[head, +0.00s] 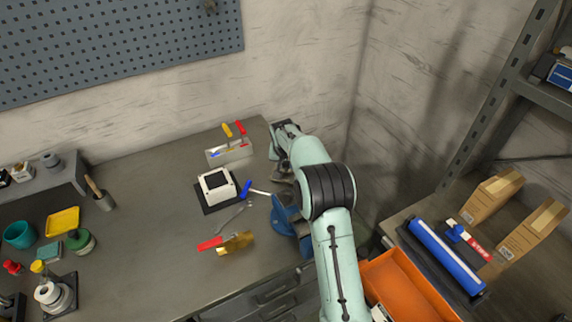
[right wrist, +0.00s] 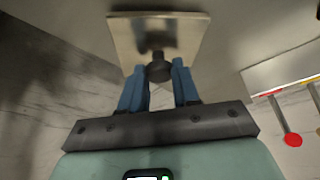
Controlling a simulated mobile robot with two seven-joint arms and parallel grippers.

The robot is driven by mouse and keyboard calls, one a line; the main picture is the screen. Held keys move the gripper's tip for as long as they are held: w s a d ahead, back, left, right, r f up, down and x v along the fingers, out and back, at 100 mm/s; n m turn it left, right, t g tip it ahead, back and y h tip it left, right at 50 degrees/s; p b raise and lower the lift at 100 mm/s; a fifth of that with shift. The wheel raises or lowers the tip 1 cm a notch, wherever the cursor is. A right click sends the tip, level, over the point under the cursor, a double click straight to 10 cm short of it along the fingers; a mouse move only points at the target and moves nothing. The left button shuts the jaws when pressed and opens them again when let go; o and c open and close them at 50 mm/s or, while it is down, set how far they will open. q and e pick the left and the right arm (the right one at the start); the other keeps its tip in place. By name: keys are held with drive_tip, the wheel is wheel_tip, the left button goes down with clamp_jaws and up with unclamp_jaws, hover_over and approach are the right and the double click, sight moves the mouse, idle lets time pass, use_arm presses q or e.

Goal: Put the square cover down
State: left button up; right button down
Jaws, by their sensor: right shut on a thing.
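In the right wrist view, the square cover (right wrist: 190,28) is a pale, metallic-looking plate with a dark round knob (right wrist: 159,72). My right gripper (right wrist: 160,66) has its blue fingers closed on either side of the knob and holds the cover. In the head view my right arm reaches to the back right of the bench, and its own links largely hide the gripper and cover there. I cannot tell whether the cover touches anything. A white square housing (head: 205,192) with a dark top sits on a dark mat (head: 211,207), left of my arm. My left gripper does not show.
A tool holder (head: 230,153) with red and yellow handles stands behind the housing. The bench (head: 140,205) is clear left of the housing. An orange bin (head: 397,277) is at lower right.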

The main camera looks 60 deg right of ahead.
drive_tip(key=shift+f, duration=0.15)
drive_tip(key=shift+f, duration=0.15)
drive_tip(key=c, duration=0.8)
unclamp_jaws()
drive_tip(key=v, duration=1.2)
drive_tip(key=shift+a, duration=0.1)
